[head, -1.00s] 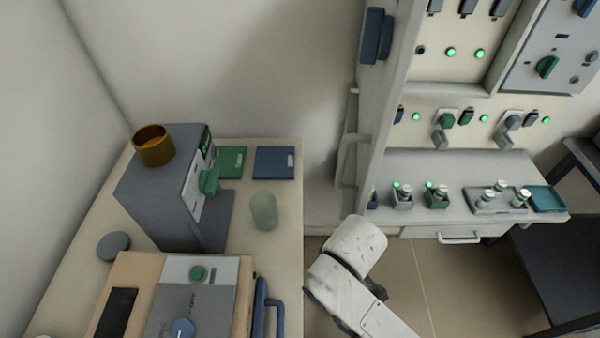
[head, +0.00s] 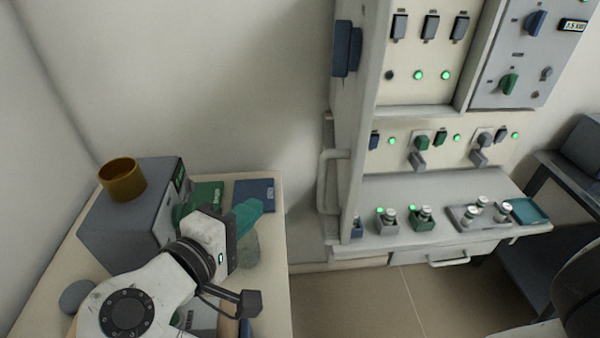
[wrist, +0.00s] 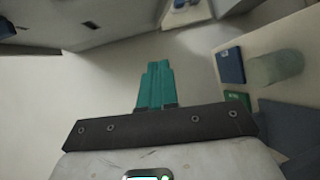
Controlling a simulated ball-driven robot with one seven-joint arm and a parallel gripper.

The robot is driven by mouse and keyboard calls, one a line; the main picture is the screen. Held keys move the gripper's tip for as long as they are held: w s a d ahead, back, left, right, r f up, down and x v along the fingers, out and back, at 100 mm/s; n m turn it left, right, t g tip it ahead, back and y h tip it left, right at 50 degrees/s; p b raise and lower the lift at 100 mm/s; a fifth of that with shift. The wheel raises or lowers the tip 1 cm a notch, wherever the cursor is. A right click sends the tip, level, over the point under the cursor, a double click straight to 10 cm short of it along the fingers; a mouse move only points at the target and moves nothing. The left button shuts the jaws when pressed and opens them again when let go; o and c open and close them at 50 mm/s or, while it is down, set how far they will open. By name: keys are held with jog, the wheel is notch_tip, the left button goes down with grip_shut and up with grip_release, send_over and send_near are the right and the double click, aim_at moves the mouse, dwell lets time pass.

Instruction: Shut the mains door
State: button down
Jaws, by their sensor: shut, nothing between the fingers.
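A grey panel (head: 515,62) with a blue knob and a green knob is on the upper right of the tall cabinet (head: 365,190) in the head view. It is cut by the top edge. I cannot tell whether this panel is the mains door, or whether any door stands open. My gripper (head: 248,214) is left of the cabinet, over the side table and well apart from the panel. Its teal fingers are together and empty, and they also show in the wrist view (wrist: 156,86).
The side table (head: 272,300) carries a grey machine (head: 125,225) with a brown cup (head: 122,180), a blue book (head: 255,193), a green book (head: 205,196) and a translucent jar (head: 248,252). Several small bottles stand on the cabinet shelf (head: 450,190). Floor (head: 350,300) shows between table and cabinet.

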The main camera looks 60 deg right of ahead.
jog(key=s+a+r+m+g+h, duration=0.2)
jog(key=a+r+g, duration=0.1)
jog(key=a+r, duration=0.4)
jog(key=s+d+b, duration=0.2)
jog(key=s+d, duration=0.2)
jog(key=d, duration=0.8)
jog(key=shift+d+h, duration=0.25)
jog(key=shift+h, duration=0.05)
jog(key=shift+s, duration=0.1)
